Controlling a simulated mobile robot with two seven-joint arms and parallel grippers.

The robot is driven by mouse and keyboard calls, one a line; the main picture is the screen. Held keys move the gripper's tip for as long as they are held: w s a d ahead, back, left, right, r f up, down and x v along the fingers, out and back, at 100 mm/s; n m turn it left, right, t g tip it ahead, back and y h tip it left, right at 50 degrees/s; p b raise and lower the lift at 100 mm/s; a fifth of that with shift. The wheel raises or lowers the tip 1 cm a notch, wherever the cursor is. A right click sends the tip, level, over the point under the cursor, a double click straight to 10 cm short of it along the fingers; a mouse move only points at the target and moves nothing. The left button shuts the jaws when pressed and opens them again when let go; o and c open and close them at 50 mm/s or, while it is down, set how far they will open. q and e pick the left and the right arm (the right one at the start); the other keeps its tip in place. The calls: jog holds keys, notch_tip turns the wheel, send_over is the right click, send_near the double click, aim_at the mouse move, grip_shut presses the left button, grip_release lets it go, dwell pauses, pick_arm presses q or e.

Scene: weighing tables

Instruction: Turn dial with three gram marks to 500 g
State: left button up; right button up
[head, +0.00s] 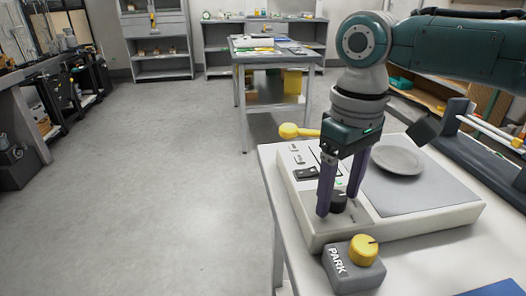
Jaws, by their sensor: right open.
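A pale weighing scale (310,228) sits on the white table, with a black dial (338,204) on its front panel. My right gripper (339,201) points down over this panel. Its two purple fingers are apart, one on each side of the black dial. I cannot tell whether they touch it. The gram marks are too small or hidden to read, so the dial's setting does not show. A grey box marked PARK (352,274) with a yellow knob (364,249) stands in front of the scale. My left gripper is out of view.
A shallow round dish (397,160) rests on the scale's grey platform (430,192). A yellow ball-ended lever (289,130) is behind the panel. A dark rack (492,150) stands at the right, a blue item (497,288) at the front. The floor at left is clear.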

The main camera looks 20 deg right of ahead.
jog(key=shift+c, duration=0.4)
grip_shut()
jog(key=shift+r+m+p, duration=0.2)
jog(key=shift+m+p, duration=0.4)
jog(key=shift+p, duration=0.45)
jog(key=m+p, duration=0.4)
jog(key=shift+a+p, duration=0.15)
jog(key=shift+p, duration=0.2)
jog(key=m+p, duration=0.2)
jog(key=m, duration=0.1)
jog(key=shift+f+m+p, duration=0.15)
jog(key=shift+m+p, duration=0.45)
jog(key=shift+m, duration=1.2)
